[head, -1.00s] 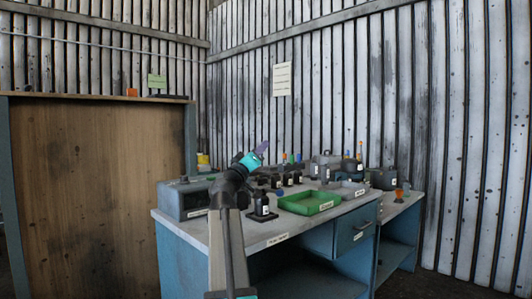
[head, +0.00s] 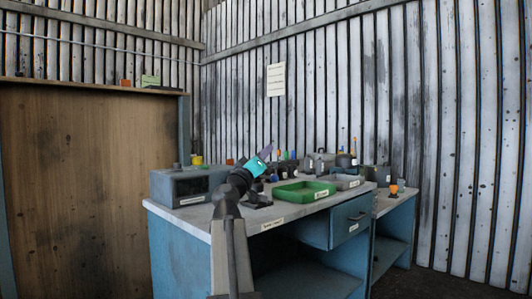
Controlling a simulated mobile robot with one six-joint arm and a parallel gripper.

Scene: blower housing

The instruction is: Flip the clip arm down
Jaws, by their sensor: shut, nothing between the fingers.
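My gripper (head: 266,151), with a teal body and purple fingers, is shut and empty. It is raised above the workbench (head: 222,218) and points up and to the right. I cannot make out a clip arm in this view. A small dark object (head: 258,201) lies on the bench just right of my arm, too small to identify. My arm hides part of the bench top.
A green tray (head: 303,192) and a grey tray (head: 346,181) sit on the bench, with bottles and dark containers behind them. An orange item (head: 393,187) is at the right. A wooden panel (head: 85,190) stands at the left. Floor at the right is clear.

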